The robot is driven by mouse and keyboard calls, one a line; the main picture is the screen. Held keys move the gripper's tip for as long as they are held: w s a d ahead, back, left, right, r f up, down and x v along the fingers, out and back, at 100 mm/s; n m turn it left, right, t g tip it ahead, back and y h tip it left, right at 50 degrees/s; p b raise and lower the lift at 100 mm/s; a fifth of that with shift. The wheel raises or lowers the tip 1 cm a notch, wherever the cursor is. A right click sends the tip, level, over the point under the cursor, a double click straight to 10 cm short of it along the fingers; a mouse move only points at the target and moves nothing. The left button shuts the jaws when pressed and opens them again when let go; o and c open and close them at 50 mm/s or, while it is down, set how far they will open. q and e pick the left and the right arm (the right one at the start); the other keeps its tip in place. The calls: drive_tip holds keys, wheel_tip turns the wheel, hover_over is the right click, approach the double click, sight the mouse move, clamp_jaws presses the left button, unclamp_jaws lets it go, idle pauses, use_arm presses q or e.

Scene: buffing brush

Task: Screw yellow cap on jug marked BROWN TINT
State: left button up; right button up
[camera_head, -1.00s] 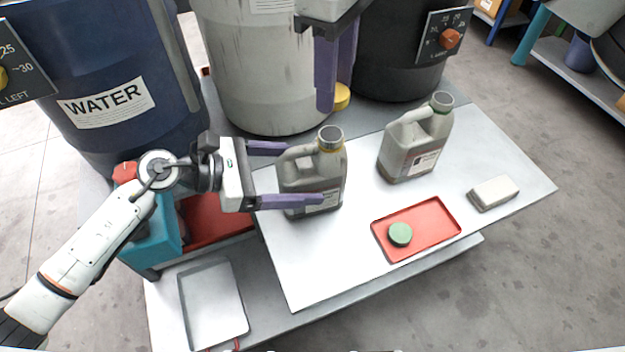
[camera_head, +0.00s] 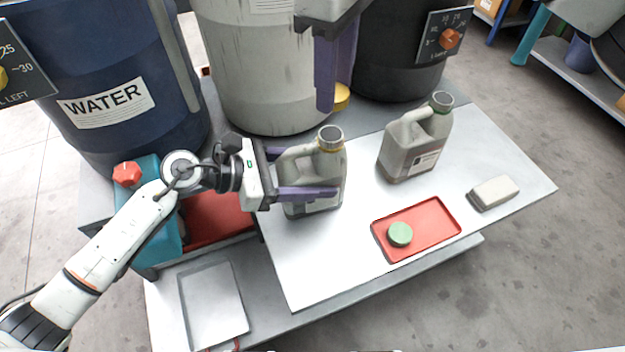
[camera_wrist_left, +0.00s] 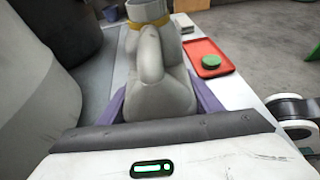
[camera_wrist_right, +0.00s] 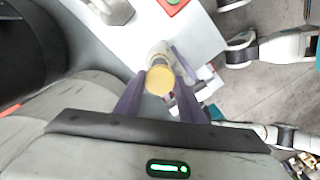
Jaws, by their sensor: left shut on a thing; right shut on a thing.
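The grey jug with a yellow neck ring (camera_head: 330,160) stands on the white tabletop, its open neck upward; its label is too small to read. My left gripper (camera_head: 314,172) has its purple fingers around the jug's body, shut on it; the jug also shows in the left wrist view (camera_wrist_left: 160,85). The yellow cap (camera_head: 342,96) is held in my right gripper (camera_head: 337,95), up and behind the jug's neck in the head view. In the right wrist view the cap (camera_wrist_right: 160,80) sits between the fingers, with a jug partly hidden beyond it.
A second grey jug with a green neck ring (camera_head: 414,145) stands to the right. A green cap (camera_head: 400,234) lies on a red tray (camera_head: 435,236) in front. A pale block (camera_head: 494,191) lies at the right. Large barrels, one marked WATER (camera_head: 100,60), stand behind.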

hover_over(332, 134)
drive_tip(key=shift+f, duration=2.55)
drive_tip(key=shift+f, duration=0.85)
drive_tip(key=shift+f, duration=0.6)
